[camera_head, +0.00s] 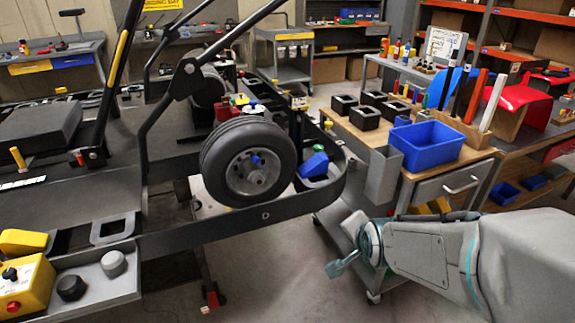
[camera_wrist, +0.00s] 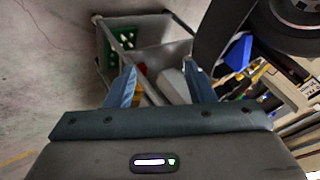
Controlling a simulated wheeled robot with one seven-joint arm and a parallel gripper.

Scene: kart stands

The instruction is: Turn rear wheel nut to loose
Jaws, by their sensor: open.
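The rear wheel (camera_head: 219,174) is a black tyre on a grey rim, mounted on the kart's dark frame. A small blue nut (camera_head: 256,159) sits at its hub. My gripper (camera_head: 336,268) is low, to the right of and below the wheel, apart from it. In the wrist view its two blue-grey fingers (camera_wrist: 163,78) are spread with nothing held between them. Part of the wheel (camera_wrist: 285,32) shows in the top right corner of the wrist view; the nut cannot be made out there.
The kart's side rail (camera_head: 225,233) runs below the wheel. A blue block (camera_head: 315,165) sits right of it. A trolley with a blue bin (camera_head: 428,148) and a grey bin (camera_head: 382,176) stands to the right.

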